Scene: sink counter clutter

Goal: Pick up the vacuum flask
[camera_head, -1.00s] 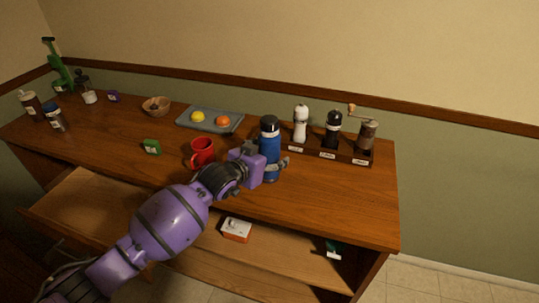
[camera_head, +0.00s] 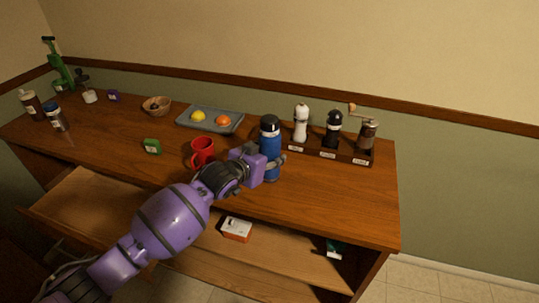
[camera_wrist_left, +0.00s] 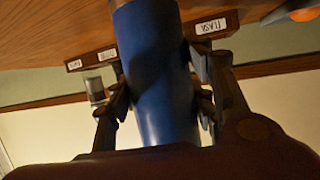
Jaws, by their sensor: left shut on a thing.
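The vacuum flask (camera_head: 270,143) is a blue cylinder with a black top. It stands upright on the wooden counter in the head view, in front of the rack. My left gripper (camera_head: 273,164) is at the flask's side and shut on its body. In the left wrist view the blue flask (camera_wrist_left: 160,75) runs between the two fingers of my left gripper (camera_wrist_left: 165,105), one on each side. The head view does not clearly show whether its base touches the counter. My right gripper is in neither view.
A labelled wooden rack (camera_head: 345,157) behind the flask holds a white mill (camera_head: 301,124), a black mill (camera_head: 333,130) and a crank grinder (camera_head: 367,135). A red mug (camera_head: 203,150) stands left of my gripper. The counter's right front is clear.

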